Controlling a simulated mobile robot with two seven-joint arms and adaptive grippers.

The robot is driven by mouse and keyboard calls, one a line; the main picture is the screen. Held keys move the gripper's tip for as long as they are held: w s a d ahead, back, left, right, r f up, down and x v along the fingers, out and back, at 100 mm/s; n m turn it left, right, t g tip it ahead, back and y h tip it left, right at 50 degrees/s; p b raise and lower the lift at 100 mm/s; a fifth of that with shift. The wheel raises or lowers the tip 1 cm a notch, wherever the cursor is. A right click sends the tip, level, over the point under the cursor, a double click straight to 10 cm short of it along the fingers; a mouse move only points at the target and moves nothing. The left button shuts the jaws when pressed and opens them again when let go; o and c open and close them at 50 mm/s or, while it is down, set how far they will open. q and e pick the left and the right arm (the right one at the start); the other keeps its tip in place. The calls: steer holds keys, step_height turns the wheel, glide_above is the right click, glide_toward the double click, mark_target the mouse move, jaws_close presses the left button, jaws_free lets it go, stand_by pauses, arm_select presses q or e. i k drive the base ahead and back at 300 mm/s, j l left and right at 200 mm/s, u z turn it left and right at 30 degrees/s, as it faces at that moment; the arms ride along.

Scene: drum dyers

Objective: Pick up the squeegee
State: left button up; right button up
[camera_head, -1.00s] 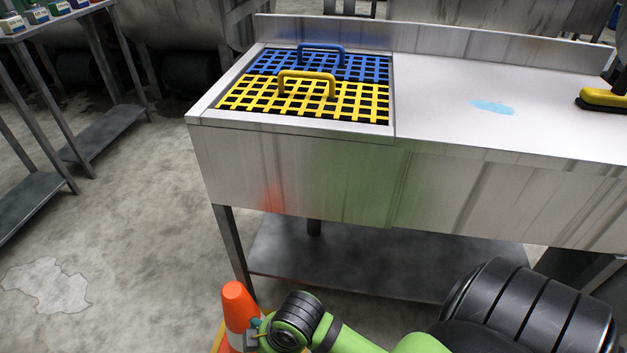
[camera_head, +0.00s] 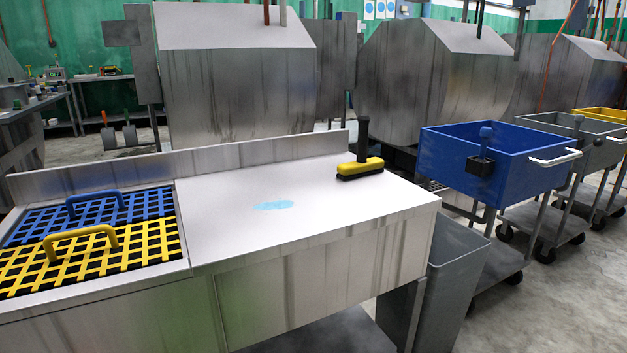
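The squeegee (camera_head: 360,168), as I take the yellow-and-black tool to be, stands near the back right of the steel worktop (camera_head: 320,215). It has a yellow head with a black lower edge resting on the top, and a dark handle rising upright. Neither of my grippers is in view, and nothing touches the tool.
A pale blue puddle (camera_head: 274,205) lies on the worktop. Blue (camera_head: 100,205) and yellow (camera_head: 90,255) handled grates cover the left basin. A grey bin (camera_head: 455,280) and a blue cart (camera_head: 500,165) stand right of the worktop. Steel drums stand behind.

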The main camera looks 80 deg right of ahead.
mark_target(362, 167)
steer(key=z, duration=0.9)
steer(key=k+j+z, duration=0.1)
steer(key=z, duration=1.3)
steer(key=k+z, duration=0.1)
steer(key=z, duration=0.35)
